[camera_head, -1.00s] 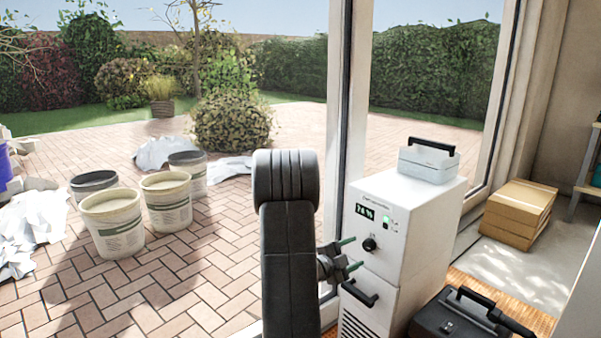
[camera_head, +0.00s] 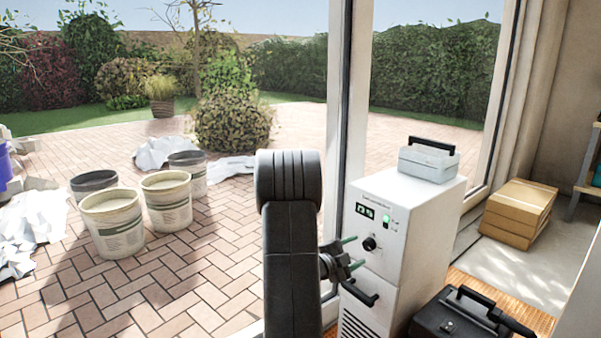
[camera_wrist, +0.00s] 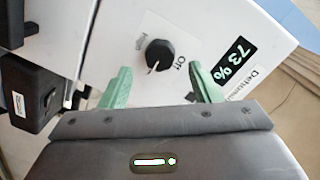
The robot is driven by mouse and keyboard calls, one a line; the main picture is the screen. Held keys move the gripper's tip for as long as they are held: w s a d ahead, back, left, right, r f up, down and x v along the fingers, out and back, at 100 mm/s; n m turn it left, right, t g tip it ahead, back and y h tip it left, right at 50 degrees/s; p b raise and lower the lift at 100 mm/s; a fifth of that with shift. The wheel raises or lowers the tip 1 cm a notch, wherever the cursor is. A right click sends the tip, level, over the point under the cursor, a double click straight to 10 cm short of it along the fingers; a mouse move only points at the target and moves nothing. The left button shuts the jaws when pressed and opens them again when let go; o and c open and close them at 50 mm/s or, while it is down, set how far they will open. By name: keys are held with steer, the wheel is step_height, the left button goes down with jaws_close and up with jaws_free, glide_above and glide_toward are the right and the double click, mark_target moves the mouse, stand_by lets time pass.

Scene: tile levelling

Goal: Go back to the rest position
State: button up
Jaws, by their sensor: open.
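The white dehumidifier (camera_head: 400,235) stands indoors beside the window frame. Its black round knob (camera_head: 370,243) is on the front panel, below the display (camera_head: 365,211) and a lit green light. In the wrist view the knob (camera_wrist: 160,54) has "Off" printed beside it, and the display (camera_wrist: 234,60) reads 73 %. My gripper (camera_head: 354,252) is open in front of the panel, its green fingers pointing toward it. In the wrist view the fingers (camera_wrist: 158,78) are spread to either side below the knob, apart from it and empty.
A grey-white box (camera_head: 428,165) with a black handle sits on the dehumidifier. A black case (camera_head: 455,318) lies in front of it at right. Cardboard boxes (camera_head: 518,215) are farther back. Outside, several buckets (camera_head: 112,225) stand on brick paving at left.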

mark_target(366, 245)
steer(key=b+x, duration=0.1)
steer(key=x, duration=0.2)
steer(key=shift+w+d+f, duration=0.15)
steer(key=shift+w+d, duration=0.05)
steer(key=shift+d, duration=0.15)
steer(key=shift+w+d, duration=0.1)
steer(key=shift+w, duration=0.05)
steer(key=n+p, duration=0.2)
steer(key=n, duration=0.1)
steer(key=shift+r+n, duration=0.3)
steer(key=n+p, duration=0.1)
steer(key=n, duration=0.1)
steer(key=n+p, duration=0.2)
steer(key=shift+n+g+h, duration=0.3)
steer(key=shift+n, duration=0.1)
steer(key=n+p, duration=0.3)
steer(key=n, duration=0.2)
steer(key=shift+f, duration=0.1)
steer(key=shift+f+n+h+p, duration=0.15)
steer(key=shift+n+h+p, duration=0.35)
steer(key=shift+n, duration=1.4)
steer(key=shift+w, duration=0.1)
